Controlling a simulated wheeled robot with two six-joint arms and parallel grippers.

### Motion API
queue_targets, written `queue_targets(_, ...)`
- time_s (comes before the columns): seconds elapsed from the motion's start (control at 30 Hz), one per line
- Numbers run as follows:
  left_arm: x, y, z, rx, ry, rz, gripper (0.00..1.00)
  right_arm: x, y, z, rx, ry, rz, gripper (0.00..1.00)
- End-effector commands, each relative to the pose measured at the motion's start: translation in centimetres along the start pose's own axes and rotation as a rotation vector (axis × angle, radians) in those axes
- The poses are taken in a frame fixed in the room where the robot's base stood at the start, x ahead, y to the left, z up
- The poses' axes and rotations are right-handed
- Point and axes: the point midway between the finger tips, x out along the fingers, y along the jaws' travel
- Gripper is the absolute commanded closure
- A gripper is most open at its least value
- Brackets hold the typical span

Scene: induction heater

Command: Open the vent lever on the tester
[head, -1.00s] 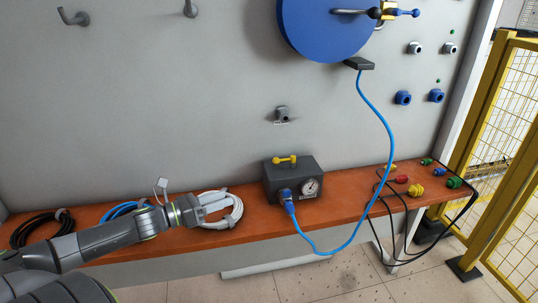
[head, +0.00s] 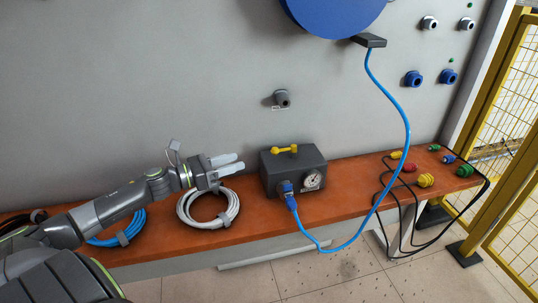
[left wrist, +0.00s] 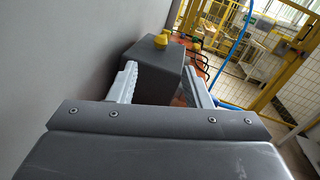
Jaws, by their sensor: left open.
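The tester (head: 292,170) is a dark grey box on the orange-brown shelf, with a round gauge (head: 313,180) on its front. A yellow vent lever (head: 285,149) lies roughly sideways on its top. A blue plug (head: 286,190) sits in its front. My left gripper (head: 241,163) is open and empty, left of the tester, with its fingers pointing towards it. In the left wrist view, the tester (left wrist: 155,72) shows between and beyond the fingers, and the yellow lever (left wrist: 162,40) shows on top, partly cut from clear view. My right gripper is not in view.
A blue hose (head: 399,105) runs from the plug up to the blue disc (head: 335,14). A coiled white cable (head: 186,209) lies below my left gripper. Coloured connectors on black cables (head: 426,180) lie on the shelf at right. The grey wall (head: 150,80) stands close behind.

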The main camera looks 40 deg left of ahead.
Motion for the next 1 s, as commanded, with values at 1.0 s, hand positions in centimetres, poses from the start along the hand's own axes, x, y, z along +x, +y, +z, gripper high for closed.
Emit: queue_targets(1.0, 11.2, 0.0, 0.1, -0.003, -0.001, 0.000, 0.55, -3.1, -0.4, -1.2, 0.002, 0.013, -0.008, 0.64)
